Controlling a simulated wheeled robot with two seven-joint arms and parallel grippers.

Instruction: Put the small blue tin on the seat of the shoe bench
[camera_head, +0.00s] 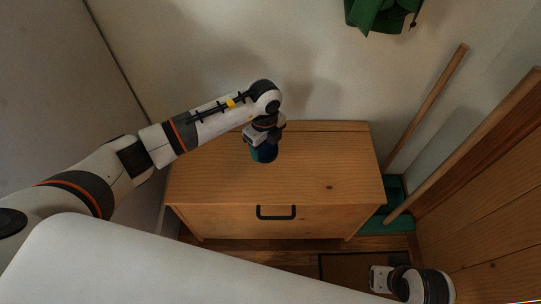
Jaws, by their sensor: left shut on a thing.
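The small blue tin (264,153) is dark blue and is held upright below my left gripper (264,140), which is shut on it. Both show over the back middle part of the wooden shoe bench's seat (310,175). I cannot tell whether the tin touches the seat or is a little above it. The gripper hides the tin's top. My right gripper (380,279) is at the lower right, in front of the bench, and its fingers are not clear.
The bench has a black handle (276,212) on its front. The visible seat around the tin is bare. Two wooden poles with green ends (389,222) stand to its right, beside a wooden panel (490,190). A green thing (380,16) hangs on the wall above.

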